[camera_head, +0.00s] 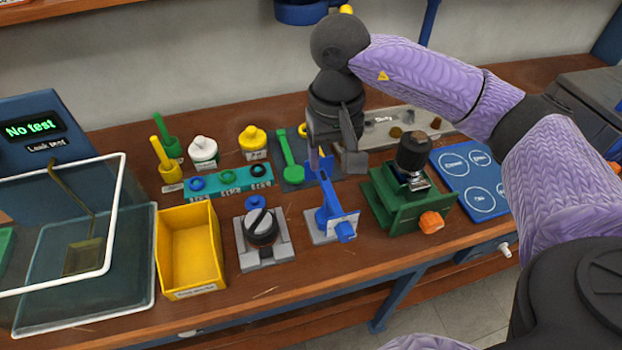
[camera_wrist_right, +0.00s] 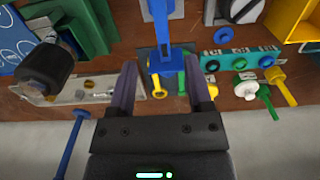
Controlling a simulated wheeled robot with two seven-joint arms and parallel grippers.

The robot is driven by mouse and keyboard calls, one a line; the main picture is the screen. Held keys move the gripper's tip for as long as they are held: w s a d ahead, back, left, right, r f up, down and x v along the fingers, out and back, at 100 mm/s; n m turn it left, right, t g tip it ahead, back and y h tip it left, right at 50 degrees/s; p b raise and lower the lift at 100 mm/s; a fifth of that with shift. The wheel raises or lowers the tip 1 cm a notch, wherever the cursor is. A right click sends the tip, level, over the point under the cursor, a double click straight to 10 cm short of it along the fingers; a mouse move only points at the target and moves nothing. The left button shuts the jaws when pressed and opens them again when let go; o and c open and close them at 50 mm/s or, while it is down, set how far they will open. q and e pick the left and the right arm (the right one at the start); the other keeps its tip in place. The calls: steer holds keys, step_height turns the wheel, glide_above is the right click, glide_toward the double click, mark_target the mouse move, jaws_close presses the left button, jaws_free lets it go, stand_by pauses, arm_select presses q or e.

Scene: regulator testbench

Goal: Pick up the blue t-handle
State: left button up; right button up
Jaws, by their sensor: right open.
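A blue handle-like piece (camera_head: 327,196), which I take for the blue t-handle, stands upright at a small grey and blue fixture near the table's front. Where it ends and the fixture begins is unclear. My right gripper (camera_head: 330,150) is open, just above and behind it, pointing down and partly covering its top. In the right wrist view, a blue block and shaft (camera_wrist_right: 163,62) show between the two spread fingers (camera_wrist_right: 160,78); contact cannot be told. My left gripper is not in view.
A dark mat (camera_head: 294,182) with a green tool lies to the left. A green vise-like fixture (camera_head: 385,203) with an orange knob stands close on the right. A grey fixture (camera_head: 248,255) and a yellow bin (camera_head: 190,213) are further left. A blue marked board (camera_head: 488,206) lies right.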

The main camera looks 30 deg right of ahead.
mark_target(328, 188)
steer(key=f, duration=0.1)
steer(key=s+f, duration=0.1)
steer(key=f, duration=0.1)
steer(key=shift+f, duration=0.1)
steer(key=f, duration=0.3)
steer(key=w+f+b, duration=0.1)
steer(key=f, duration=0.1)
steer(key=shift+f, duration=0.35)
steer(key=shift+a, duration=0.1)
steer(key=shift+c, duration=0.6)
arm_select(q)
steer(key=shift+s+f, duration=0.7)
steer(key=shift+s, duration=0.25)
arm_select(e)
jaws_close()
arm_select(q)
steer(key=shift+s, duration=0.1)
arm_select(e)
steer(key=shift+r, duration=0.1)
